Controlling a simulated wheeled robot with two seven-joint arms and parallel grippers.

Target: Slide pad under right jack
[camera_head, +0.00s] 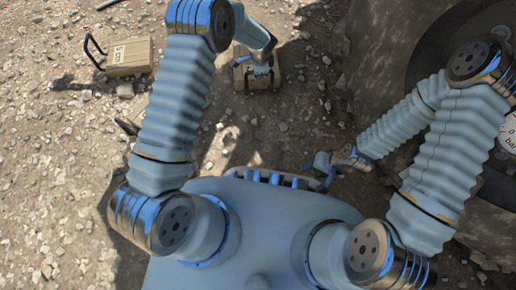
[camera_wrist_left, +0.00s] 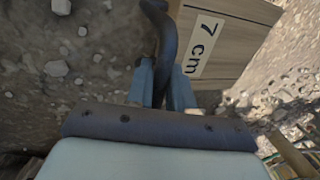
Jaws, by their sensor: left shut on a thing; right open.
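A wooden pad labelled "7 cm" (camera_wrist_left: 228,40) with a black handle (camera_wrist_left: 166,45) fills the upper right of the left wrist view. My left gripper (camera_wrist_left: 162,85) is shut on that handle. In the head view a wooden block (camera_head: 243,80), probably this pad, lies on the ground under my left gripper (camera_head: 263,68), which partly covers it. My right gripper (camera_head: 345,161) is open and empty, low over the ground by the large dark structure at the right. I cannot make out the right jack.
A pad labelled "5 cm" (camera_head: 128,56) with a black handle lies at the upper left. Another wooden piece (camera_head: 138,108) is mostly hidden behind my left arm. The dark structure (camera_head: 395,25) blocks the right; a "bar" gauge (camera_head: 508,140) shows at its edge. Stony ground between is open.

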